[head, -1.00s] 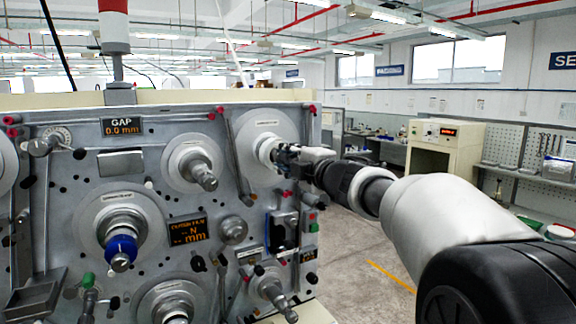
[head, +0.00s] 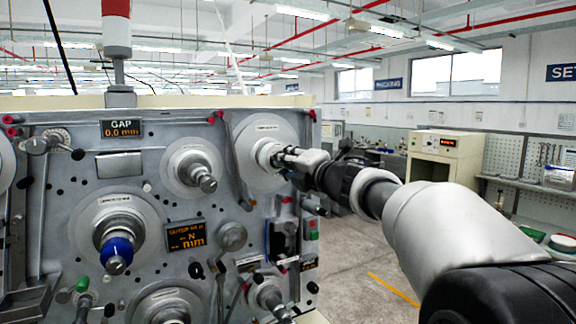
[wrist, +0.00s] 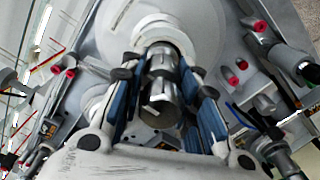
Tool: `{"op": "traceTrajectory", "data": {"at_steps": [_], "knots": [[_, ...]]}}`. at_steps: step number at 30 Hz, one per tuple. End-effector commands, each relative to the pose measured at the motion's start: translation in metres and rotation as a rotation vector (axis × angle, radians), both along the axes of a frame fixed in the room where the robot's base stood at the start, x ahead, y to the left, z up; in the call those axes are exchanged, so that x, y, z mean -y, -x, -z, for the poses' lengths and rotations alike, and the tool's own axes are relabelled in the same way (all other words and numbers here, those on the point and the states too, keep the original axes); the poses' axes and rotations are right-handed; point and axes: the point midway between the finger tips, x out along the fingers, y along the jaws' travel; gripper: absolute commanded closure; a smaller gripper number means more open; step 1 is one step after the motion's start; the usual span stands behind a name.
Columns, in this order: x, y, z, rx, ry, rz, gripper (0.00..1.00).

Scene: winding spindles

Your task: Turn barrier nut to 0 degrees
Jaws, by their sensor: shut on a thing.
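The nut (wrist: 162,97) is a shiny metal cylinder on the upper right spindle, in front of a large pale disc (head: 268,135). In the wrist view it stands between the two blue-padded fingers of my gripper (wrist: 163,85). A short pale mark shows on its end face. In the head view my gripper (head: 285,157) reaches the spindle from the right and is shut on the nut, hiding most of it. I cannot read the nut's angle. Which nut bears the barrier label is too small to read.
The grey machine panel (head: 150,165) carries other spindles, including one with a blue collar (head: 117,250). A gap display (head: 121,128) reads 0.0 mm. Levers and red-tipped pins stick out near my gripper. Open floor (head: 365,265) lies right of the machine.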

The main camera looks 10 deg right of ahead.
Motion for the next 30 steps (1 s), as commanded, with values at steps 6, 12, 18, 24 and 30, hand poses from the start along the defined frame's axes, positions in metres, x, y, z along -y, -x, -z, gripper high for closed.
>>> {"op": "traceTrajectory", "data": {"at_steps": [6,12,18,24,30], "knots": [[0.0001,-0.0001,0.0005,0.000,0.004,0.000,0.95],[0.0001,-0.0002,0.0004,0.000,0.003,0.000,0.66],[0.0001,0.0000,0.0003,0.000,0.002,0.000,0.53],[0.0001,0.0000,0.0002,-0.001,0.001,0.000,0.51],[0.0016,0.0035,-0.0003,0.000,0.001,0.001,0.51]]}}
